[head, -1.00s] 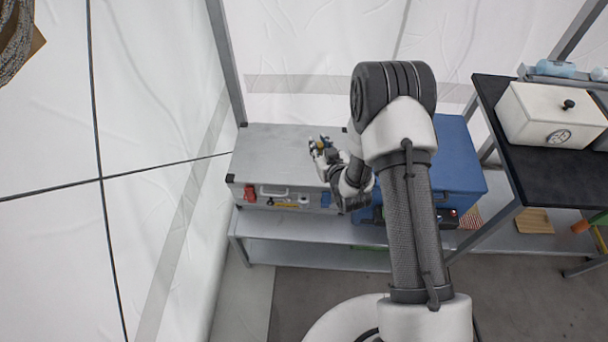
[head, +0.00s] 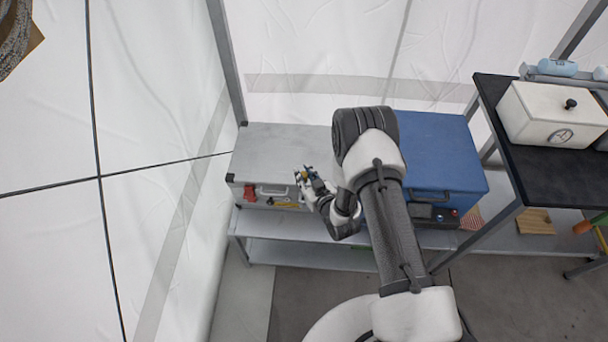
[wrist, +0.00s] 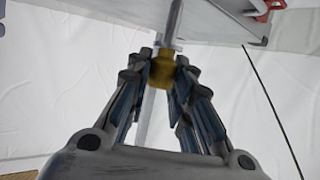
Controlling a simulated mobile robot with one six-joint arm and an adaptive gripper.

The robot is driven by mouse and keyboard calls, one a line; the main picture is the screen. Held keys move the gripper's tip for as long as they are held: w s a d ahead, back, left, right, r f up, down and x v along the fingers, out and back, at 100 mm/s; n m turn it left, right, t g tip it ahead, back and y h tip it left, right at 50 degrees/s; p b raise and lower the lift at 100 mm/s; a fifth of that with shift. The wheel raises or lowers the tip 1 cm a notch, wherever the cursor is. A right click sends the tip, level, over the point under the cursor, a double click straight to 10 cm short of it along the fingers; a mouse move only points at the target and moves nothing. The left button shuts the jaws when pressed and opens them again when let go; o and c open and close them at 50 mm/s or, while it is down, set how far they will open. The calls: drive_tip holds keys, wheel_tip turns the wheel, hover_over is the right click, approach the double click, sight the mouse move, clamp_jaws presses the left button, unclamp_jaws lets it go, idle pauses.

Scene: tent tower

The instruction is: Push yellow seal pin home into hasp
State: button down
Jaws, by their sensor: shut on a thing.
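My gripper (head: 306,178) is over the front edge of the grey case (head: 290,150) in the head view. In the wrist view the gripper (wrist: 162,78) is shut on the yellow seal pin (wrist: 161,74), with a finger on each side of its yellow head. A grey shaft (wrist: 173,25) runs from the head up past the edge of the case (wrist: 220,18). The pin also shows as a small yellow spot in the head view (head: 304,175). I cannot make out the hasp. The gripper hides part of the case's front, and whether the shaft touches anything is unclear.
The case's front has a red latch (head: 249,193), a handle (head: 272,191) and a yellow label (head: 287,204). A blue box (head: 435,150) stands to the right on the same metal shelf (head: 300,228). A black table (head: 560,170) with a white container (head: 545,115) is farther right.

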drive_tip(key=shift+f+b, duration=2.3)
drive_tip(key=shift+f, duration=0.5)
drive_tip(key=shift+b, duration=0.4)
drive_tip(key=shift+f+b, duration=0.95)
drive_tip(key=shift+f, duration=0.05)
drive_tip(key=shift+r, duration=0.15)
drive_tip(key=shift+r+p, duration=0.5)
drive_tip(key=shift+r, duration=0.05)
drive_tip(key=shift+b, duration=0.4)
idle(1.3)
drive_tip(key=shift+f+b, duration=0.7)
drive_tip(key=shift+f, duration=0.05)
drive_tip(key=c, duration=1.3)
unclamp_jaws()
drive_tip(key=shift+c, duration=0.2)
